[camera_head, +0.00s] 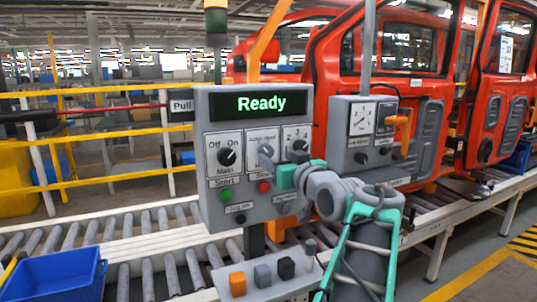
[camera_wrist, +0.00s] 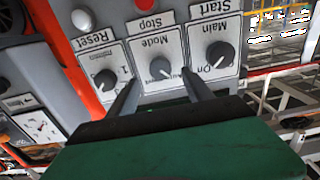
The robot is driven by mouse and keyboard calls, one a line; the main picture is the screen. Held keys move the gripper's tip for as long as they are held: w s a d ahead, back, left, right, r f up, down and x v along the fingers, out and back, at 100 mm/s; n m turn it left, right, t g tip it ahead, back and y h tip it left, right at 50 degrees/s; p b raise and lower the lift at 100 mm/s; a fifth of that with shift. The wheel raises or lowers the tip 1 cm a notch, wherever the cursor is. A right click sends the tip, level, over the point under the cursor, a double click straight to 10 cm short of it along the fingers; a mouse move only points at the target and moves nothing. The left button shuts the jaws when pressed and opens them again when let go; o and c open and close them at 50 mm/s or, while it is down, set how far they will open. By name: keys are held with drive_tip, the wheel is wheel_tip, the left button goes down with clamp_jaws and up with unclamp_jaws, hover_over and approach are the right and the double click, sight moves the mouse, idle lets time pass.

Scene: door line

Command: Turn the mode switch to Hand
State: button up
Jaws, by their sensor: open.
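The mode switch (camera_wrist: 160,68) is a round dark grey knob on a white plate marked Mode, upside down in the wrist view. Its pointer seems to lean to the lower right there, but its exact setting is too small to read. My gripper (camera_wrist: 161,80) is open, with one finger on each side of the knob and no clear contact. In the head view my gripper (camera_head: 281,160) is in front of the control panel (camera_head: 207,195), at the plate lettered Auto and Hand (camera_head: 262,138). Its finger covers the knob there.
The main knob (camera_head: 227,157) and another selector knob (camera_head: 300,145) flank the plate closely. A red stop button (camera_head: 263,187) and green start button (camera_head: 226,195) sit below. A gauge box (camera_head: 345,135) stands to the right. A roller conveyor (camera_head: 150,240) carrying red doors runs behind.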

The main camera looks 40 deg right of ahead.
sight(268, 153)
drive_tip(key=p+x, duration=0.1)
drive_tip(key=x, duration=0.4)
drive_tip(key=shift+w+d, duration=0.1)
drive_tip(key=shift+w, duration=0.25)
clamp_jaws()
